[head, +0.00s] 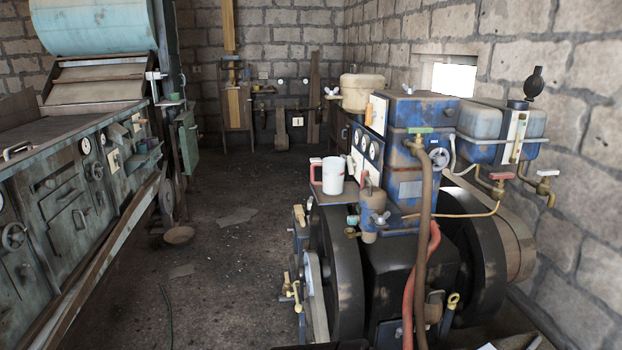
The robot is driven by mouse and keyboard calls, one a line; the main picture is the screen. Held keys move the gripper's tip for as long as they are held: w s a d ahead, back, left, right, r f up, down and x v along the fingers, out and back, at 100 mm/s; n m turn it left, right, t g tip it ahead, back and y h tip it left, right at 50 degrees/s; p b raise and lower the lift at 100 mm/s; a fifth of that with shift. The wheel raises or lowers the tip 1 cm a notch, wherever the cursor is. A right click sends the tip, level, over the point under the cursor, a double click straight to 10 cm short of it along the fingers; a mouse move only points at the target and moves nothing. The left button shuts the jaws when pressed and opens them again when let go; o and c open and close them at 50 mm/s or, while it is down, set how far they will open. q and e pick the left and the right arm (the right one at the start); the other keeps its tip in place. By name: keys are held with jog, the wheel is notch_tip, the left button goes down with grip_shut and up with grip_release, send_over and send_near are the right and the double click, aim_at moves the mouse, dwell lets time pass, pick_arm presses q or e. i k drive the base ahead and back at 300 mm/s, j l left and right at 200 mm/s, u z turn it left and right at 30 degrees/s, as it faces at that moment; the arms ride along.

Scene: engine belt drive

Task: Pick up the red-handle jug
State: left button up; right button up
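The jug (333,176) is white with a red handle (315,172) on its left side. It stands upright on a small ledge (338,195) at the left side of the blue engine housing, in the middle of the head view. Nothing is gripping it. Neither my left nor my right gripper is in the picture.
The engine (400,200) with its dark flywheels (340,270), pipes and brass valves surrounds the jug on the right and below. A dial panel (371,146) stands close behind the jug. A long machine bench (75,200) lines the left. The floor (225,260) between is mostly clear.

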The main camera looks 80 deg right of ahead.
aim_at(333, 168)
jog(key=i+z, duration=0.5)
jog(key=i+j+z, duration=0.1)
jog(key=i+z, duration=0.2)
jog(key=z, duration=0.15)
